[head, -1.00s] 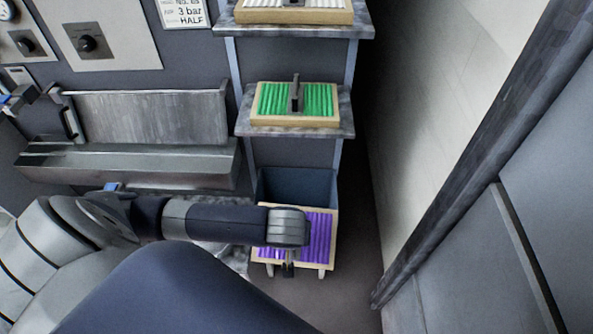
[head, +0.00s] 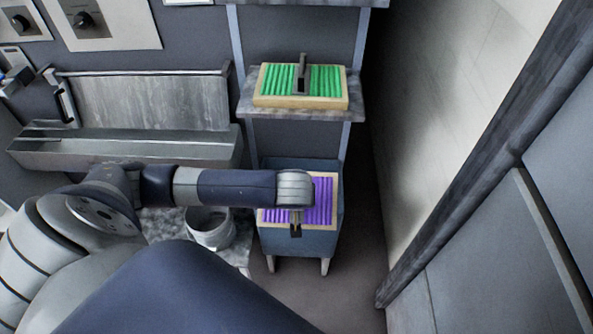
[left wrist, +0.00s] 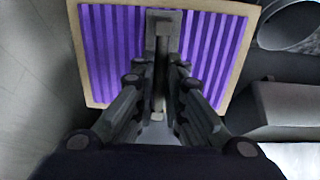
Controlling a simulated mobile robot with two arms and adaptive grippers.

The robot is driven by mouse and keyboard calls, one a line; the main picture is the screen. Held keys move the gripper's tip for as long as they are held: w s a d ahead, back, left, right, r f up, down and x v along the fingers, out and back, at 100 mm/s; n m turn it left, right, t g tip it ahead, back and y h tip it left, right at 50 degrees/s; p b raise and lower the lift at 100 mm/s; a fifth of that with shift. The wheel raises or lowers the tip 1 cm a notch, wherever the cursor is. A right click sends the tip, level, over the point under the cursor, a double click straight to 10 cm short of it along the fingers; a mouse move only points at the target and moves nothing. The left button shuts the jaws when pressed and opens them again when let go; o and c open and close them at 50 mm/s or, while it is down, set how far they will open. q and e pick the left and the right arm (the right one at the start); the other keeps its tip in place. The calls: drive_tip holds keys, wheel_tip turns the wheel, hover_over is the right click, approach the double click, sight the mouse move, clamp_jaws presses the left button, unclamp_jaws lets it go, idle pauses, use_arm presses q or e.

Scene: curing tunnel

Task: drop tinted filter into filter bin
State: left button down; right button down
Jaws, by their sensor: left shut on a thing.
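The tinted filter (head: 321,200) is a purple pleated panel in a pale wooden frame with a dark handle bar. It also shows in the left wrist view (left wrist: 110,50). My left gripper (head: 296,222) is shut on its handle bar, with both fingers along the bar in the left wrist view (left wrist: 162,75). The filter bin (head: 300,245) is a blue-grey box on short pale legs. The filter is at the bin's mouth, overlapping its opening; how deep it sits is unclear. My right gripper is not in view.
A green filter (head: 275,80) with a dark handle lies on the shelf (head: 300,110) above the bin. A metal trough (head: 120,148) is at left. Bare floor lies right of the bin.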

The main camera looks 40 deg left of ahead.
use_arm(q)
drive_tip(key=w+a+b, duration=0.1)
drive_tip(key=w+b, duration=0.1)
drive_tip(key=w+a+f+b, duration=0.1)
drive_tip(key=w, duration=0.1)
drive_tip(key=w+a+f+b, duration=0.1)
drive_tip(key=w+b, duration=0.1)
drive_tip(key=shift+a+f+b, duration=0.15)
drive_tip(key=shift+a+b, duration=0.15)
drive_tip(key=shift+a, duration=0.05)
drive_tip(key=w+a+f+b, duration=0.1)
drive_tip(key=w+a, duration=0.3)
drive_tip(key=w, duration=0.3)
drive_tip(key=shift+a+f, duration=0.15)
drive_tip(key=shift+f, duration=0.15)
drive_tip(key=c, duration=1.7)
unclamp_jaws()
drive_tip(key=shift+o, duration=0.6)
drive_tip(key=v, duration=1.2)
